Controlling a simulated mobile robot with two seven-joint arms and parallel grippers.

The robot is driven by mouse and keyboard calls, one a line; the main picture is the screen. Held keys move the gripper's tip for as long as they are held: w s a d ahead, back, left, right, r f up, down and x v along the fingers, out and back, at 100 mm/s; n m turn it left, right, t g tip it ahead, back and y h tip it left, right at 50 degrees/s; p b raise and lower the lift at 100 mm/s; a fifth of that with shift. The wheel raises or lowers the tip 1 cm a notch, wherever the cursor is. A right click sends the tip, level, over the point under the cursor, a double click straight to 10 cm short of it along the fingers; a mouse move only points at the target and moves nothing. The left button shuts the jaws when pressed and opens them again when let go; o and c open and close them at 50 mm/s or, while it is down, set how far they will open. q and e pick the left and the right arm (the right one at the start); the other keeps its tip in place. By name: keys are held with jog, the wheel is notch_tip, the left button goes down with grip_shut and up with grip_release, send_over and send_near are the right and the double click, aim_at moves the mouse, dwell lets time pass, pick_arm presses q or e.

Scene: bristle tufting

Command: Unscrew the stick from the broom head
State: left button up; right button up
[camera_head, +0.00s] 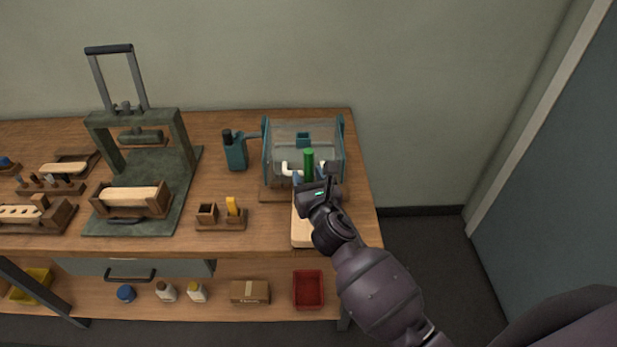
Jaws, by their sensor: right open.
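A short green stick (309,162) stands upright near the right end of the workbench, in front of a clear-walled box with teal sides (342,140). My right gripper (313,180) is open at the stick's lower part, with its fingers near either side of it. I cannot tell whether they touch it. The stick's lower end is hidden by the gripper, so its joint with a broom head does not show. A pale wooden block (302,233) lies below the gripper at the bench's front edge; I cannot tell whether it is the broom head. My left gripper is not in view.
A green press (183,150) holding a pale wooden block (131,198) stands left of centre. A red bin (308,290) and cardboard box (249,292) sit on the lower shelf.

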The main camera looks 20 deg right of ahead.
jog(key=s, duration=1.2)
jog(key=shift+r, duration=0.15)
